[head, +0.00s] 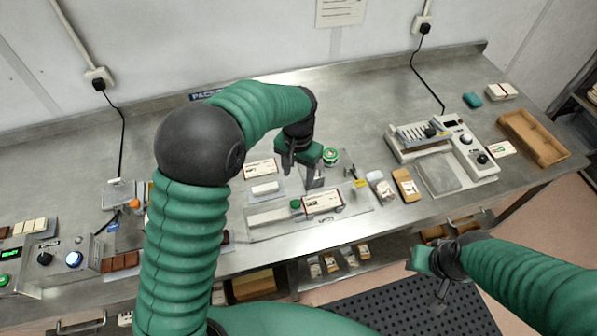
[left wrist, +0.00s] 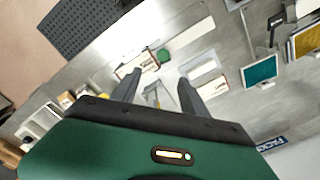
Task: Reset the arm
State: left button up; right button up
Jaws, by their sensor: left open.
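My left arm, green with a dark joint, rises from the bottom and bends over the steel bench (head: 370,85). My left gripper (head: 307,178) hangs above the middle of the bench, near a white-and-brown packet (head: 322,202) and a round green-and-white tin (head: 331,156). My right gripper (head: 440,288) is low at the right, off the bench's front edge, above the dark floor mat. Its fingers are seen nearly edge-on, so their opening is unclear.
A machine with a grey plate and knobs (head: 443,158) stands on the right of the bench, with a brown tray (head: 533,138) beyond it. Control boxes (head: 72,258) and chocolate bars (head: 121,261) are at the left. The back middle of the bench is clear.

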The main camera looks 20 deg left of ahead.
pick_arm(q)
jog(key=shift+r, duration=0.95)
jog(key=shift+a, duration=0.1)
